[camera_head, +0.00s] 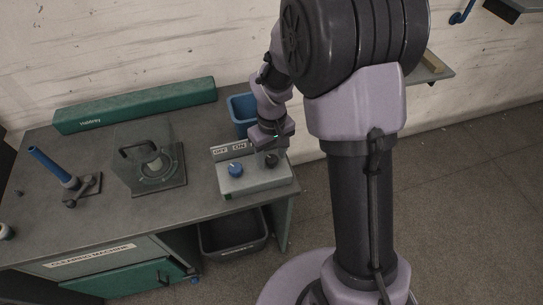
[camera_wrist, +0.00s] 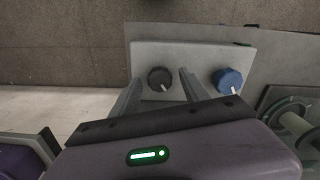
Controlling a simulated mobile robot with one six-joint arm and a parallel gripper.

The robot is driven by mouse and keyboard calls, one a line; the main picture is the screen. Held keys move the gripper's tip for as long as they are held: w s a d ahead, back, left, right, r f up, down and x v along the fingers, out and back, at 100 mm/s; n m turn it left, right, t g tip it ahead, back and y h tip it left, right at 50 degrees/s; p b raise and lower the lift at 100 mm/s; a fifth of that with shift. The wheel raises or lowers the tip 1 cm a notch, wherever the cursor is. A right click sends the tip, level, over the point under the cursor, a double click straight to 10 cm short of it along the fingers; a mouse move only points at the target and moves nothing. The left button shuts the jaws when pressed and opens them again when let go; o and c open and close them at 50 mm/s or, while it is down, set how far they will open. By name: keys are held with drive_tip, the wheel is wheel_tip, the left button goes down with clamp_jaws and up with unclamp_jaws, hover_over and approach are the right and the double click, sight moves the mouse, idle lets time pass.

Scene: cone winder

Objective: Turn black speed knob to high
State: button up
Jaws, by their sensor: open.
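The black speed knob (camera_wrist: 160,79) sits on a light grey control box (camera_wrist: 190,50), with a pale pointer mark on its edge. My gripper (camera_wrist: 160,83) is open, with one finger on each side of the black knob in the wrist view; I cannot tell whether the fingers touch it. In the head view the black knob (camera_head: 271,159) shows at the right of the box (camera_head: 255,182), just below my gripper (camera_head: 268,150). A blue knob (camera_head: 235,169) is on the left of the box; it also shows in the wrist view (camera_wrist: 228,80).
The box stands near the right front corner of a grey table (camera_head: 95,225). A clear-covered plate with a handle (camera_head: 158,170) is left of it. A blue bin (camera_head: 241,110) is behind, and a green case (camera_head: 135,105) lies along the back.

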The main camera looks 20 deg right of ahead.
clamp_jaws()
drive_tip(key=m, duration=0.3)
drive_tip(key=shift+m, duration=0.4)
drive_tip(key=m, duration=0.3)
drive_tip(key=shift+m+b, duration=0.3)
drive_tip(key=shift+b, duration=0.1)
drive_tip(key=m+b, duration=0.1)
drive_tip(key=m, duration=0.5)
drive_tip(key=shift+r+m, duration=0.1)
drive_tip(key=shift+m, duration=0.3)
